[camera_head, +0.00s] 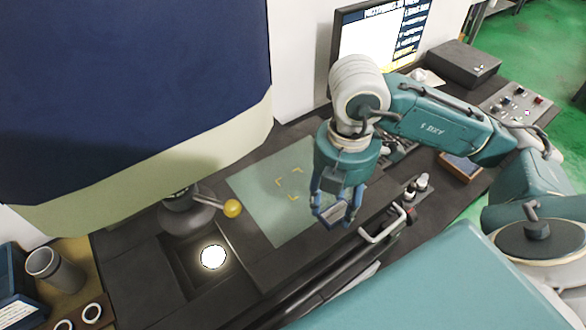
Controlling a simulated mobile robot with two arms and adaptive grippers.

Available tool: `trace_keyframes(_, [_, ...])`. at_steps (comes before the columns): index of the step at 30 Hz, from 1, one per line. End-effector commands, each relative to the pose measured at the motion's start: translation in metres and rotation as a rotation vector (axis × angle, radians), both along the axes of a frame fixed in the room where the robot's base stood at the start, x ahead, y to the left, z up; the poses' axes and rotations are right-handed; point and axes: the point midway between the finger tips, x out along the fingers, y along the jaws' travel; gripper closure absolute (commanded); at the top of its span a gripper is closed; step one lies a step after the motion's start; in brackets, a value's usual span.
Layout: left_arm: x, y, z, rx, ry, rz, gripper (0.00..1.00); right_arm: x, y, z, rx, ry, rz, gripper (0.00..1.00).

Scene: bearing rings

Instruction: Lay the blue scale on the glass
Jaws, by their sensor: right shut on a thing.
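The glass (260,190) is a flat greenish pane in the dark bench, with yellow corner marks on it. My right gripper (335,208) reaches down from the right, over the pane's right edge, and is shut on a small blue piece, which looks like the blue scale (331,215). The fingers hide much of the piece. It appears held above the bench, right of the yellow marks; the exact height is hard to tell. My left gripper is not in view.
A large blue and cream machine body (130,90) fills the upper left. A yellow-knobbed lever (232,208) and a bright round light (213,257) lie left of the glass. A pale handle (385,225) stands to the right. A monitor (375,35) stands behind.

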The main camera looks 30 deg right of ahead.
Motion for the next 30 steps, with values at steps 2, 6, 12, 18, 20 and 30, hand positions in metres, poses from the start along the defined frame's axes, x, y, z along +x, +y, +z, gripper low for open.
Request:
trace_keyframes(2, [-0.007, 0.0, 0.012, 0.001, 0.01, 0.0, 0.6, 0.023, 0.005, 0.005, 0.003, 0.001, -0.001, 0.83])
trace_keyframes(6, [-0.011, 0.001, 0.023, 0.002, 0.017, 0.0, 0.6, 0.061, 0.01, 0.006, 0.002, 0.0, -0.001, 0.83])
trace_keyframes(12, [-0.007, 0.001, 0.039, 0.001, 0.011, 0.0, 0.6, 0.11, 0.016, 0.005, 0.0, 0.001, 0.001, 0.83])
trace_keyframes(18, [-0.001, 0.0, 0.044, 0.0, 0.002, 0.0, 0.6, 0.134, 0.019, 0.002, -0.001, -0.001, 0.002, 0.83])
trace_keyframes(20, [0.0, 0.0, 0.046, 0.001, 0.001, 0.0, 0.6, 0.136, 0.019, 0.0, -0.001, 0.001, 0.002, 0.83])
trace_keyframes(30, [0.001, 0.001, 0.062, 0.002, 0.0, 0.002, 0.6, 0.136, 0.018, -0.034, -0.002, 0.0, 0.003, 0.83])
